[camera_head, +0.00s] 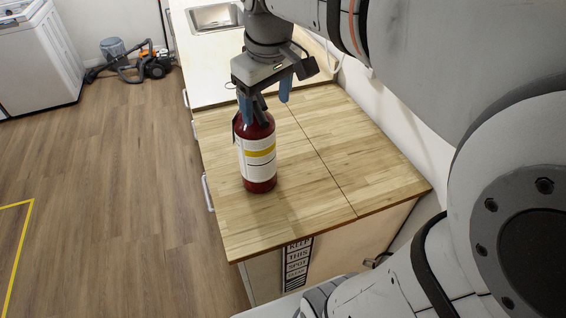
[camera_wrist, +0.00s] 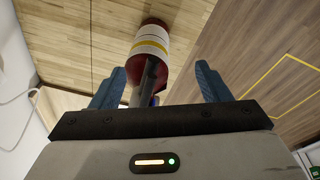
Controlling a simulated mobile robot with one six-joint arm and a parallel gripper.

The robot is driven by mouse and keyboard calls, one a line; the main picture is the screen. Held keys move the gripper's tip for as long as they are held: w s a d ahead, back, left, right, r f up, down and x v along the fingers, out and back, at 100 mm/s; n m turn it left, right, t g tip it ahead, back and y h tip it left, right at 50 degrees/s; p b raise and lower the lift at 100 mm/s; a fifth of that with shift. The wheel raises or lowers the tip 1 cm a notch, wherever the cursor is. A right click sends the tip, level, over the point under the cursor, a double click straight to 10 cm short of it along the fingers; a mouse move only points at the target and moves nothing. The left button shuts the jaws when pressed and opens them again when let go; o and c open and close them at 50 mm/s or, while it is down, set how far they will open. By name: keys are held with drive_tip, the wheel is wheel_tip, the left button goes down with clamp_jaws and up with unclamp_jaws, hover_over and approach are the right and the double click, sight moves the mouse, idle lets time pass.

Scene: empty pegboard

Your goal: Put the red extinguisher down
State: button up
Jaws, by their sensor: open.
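The red extinguisher (camera_head: 258,158) stands upright on the wooden counter top (camera_head: 310,165), close to its left edge. It has a white label with a yellow band. My gripper (camera_head: 266,100) is just above it, pointing down, with its blue fingers around the top of the extinguisher. In the wrist view the extinguisher (camera_wrist: 151,52) shows between the two blue fingers of my gripper (camera_wrist: 160,88), which are spread wide with a gap on both sides. The top of the extinguisher is partly hidden by the gripper.
A white counter with a sink (camera_head: 214,17) lies behind the wooden top. A wall runs along the right side. The wooden top is clear to the right and in front. A vacuum-like machine (camera_head: 135,62) and a white appliance (camera_head: 38,60) stand on the floor at the back left.

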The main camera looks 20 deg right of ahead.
drive_tip(key=s+f+m+t, duration=0.1)
drive_tip(key=s+f+m, duration=0.3)
drive_tip(key=s+f, duration=0.6)
drive_tip(key=shift+s+d+f+m+t, duration=0.15)
drive_tip(key=shift+f+m+t, duration=0.05)
drive_tip(key=shift+m+t, duration=0.1)
drive_tip(key=shift+f+b, duration=0.5)
drive_tip(key=shift+f, duration=0.1)
drive_tip(key=shift+c, duration=0.5)
